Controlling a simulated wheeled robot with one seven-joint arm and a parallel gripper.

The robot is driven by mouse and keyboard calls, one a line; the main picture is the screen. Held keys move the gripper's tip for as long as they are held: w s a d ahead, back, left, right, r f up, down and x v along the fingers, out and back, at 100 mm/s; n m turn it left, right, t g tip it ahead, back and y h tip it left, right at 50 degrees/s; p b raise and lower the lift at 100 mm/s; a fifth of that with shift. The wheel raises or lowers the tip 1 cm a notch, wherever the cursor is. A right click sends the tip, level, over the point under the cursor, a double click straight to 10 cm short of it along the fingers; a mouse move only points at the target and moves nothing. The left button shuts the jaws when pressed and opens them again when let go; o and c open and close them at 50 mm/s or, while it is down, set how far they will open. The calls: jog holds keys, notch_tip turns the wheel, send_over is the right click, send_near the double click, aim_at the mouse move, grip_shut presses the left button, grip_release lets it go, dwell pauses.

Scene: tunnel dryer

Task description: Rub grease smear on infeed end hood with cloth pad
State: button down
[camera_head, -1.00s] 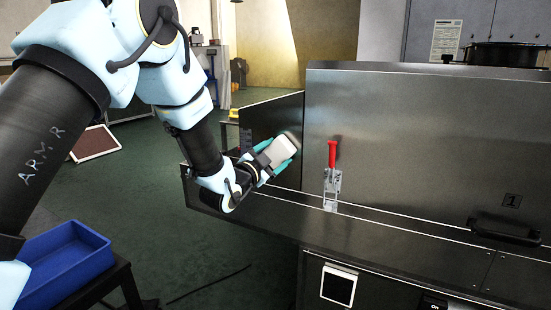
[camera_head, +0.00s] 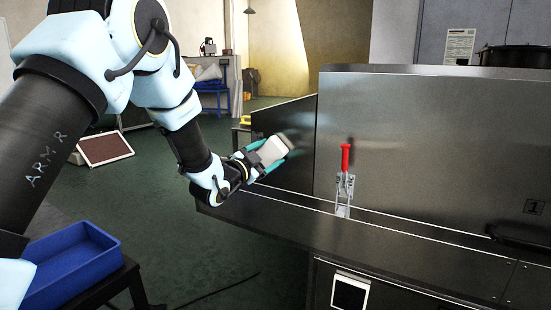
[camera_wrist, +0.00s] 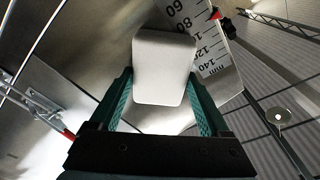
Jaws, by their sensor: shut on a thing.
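My gripper (camera_head: 272,152) is shut on a pale cloth pad (camera_head: 276,149), its teal fingers on either side of it. In the wrist view the pad (camera_wrist: 163,66) shows as a light rounded block between the fingers. The pad is at the left end panel of the dark metal hood (camera_head: 268,118); I cannot tell whether it touches the panel. A faint brownish patch shows just behind the pad's upper right edge and may be the grease smear, mostly hidden by the pad.
A red-handled toggle clamp (camera_head: 344,182) stands on the ledge right of my gripper. A scale with mm marks (camera_wrist: 200,40) is beside the pad in the wrist view. A blue bin (camera_head: 75,265) sits at lower left. Open floor lies left of the machine.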

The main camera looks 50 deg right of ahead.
aim_at(277, 148)
jog(key=shift+w+a, duration=0.2)
jog(key=shift+w, duration=0.5)
jog(key=shift+s+r+p, duration=0.1)
jog(key=shift+r+p, duration=0.2)
jog(key=shift+r, duration=0.75)
jog(key=shift+s+d+f+b, duration=0.1)
jog(key=shift+s+d+b, duration=0.1)
jog(key=shift+s+b, duration=0.3)
jog(key=shift+s+d+f+b, duration=0.15)
jog(key=shift+s+b, duration=0.15)
jog(key=shift+s, duration=0.4)
jog(key=shift+s+d+r, duration=0.2)
jog(key=shift+s, duration=0.45)
jog(key=shift+s+d+f+b, duration=0.1)
jog(key=shift+s+d+b, duration=0.05)
jog(key=shift+s+b, duration=0.6)
jog(key=shift+s+d+b, duration=0.2)
jog(key=shift+s+b, duration=0.25)
jog(key=shift+s, duration=0.55)
